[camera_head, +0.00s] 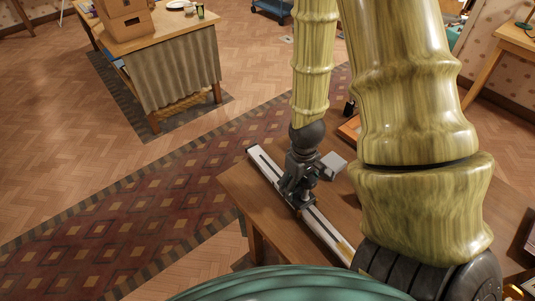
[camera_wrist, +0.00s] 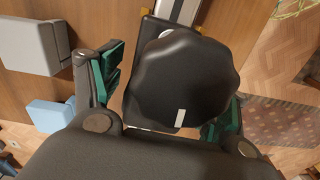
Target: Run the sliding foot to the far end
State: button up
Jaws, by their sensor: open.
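A long pale rail (camera_head: 267,166) with a dark slot lies on the wooden table, and a short piece of it shows at the top of the wrist view (camera_wrist: 177,10). In the wrist view, a black lobed knob (camera_wrist: 185,75) with a white mark sits on a dark carriage (camera_wrist: 150,108) over the rail. I take this to be the sliding foot. My gripper (camera_head: 298,200) is low over the middle of the rail and hides the carriage in the head view. In the wrist view, its green-padded fingers (camera_wrist: 168,95) stand open on either side of the knob. Contact cannot be told.
The wooden table (camera_head: 240,190) carries a grey block (camera_wrist: 30,45) and a light blue block (camera_wrist: 50,115) beside the rail. A patterned rug (camera_head: 130,220) lies on the floor to the left. A second table with boxes (camera_head: 125,20) stands farther back.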

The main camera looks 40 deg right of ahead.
jog(key=shift+r, duration=0.15)
jog(key=shift+r+p, duration=3.4)
jog(key=shift+f, duration=0.2)
notch_tip(320, 180, down, 7)
jog(key=b, duration=0.6)
jog(key=shift+r+b, duration=0.2)
jog(key=shift+b, duration=0.2)
jog(key=shift+f, duration=0.25)
jog(key=shift+w+r, duration=0.2)
jog(key=shift+w, duration=3.7)
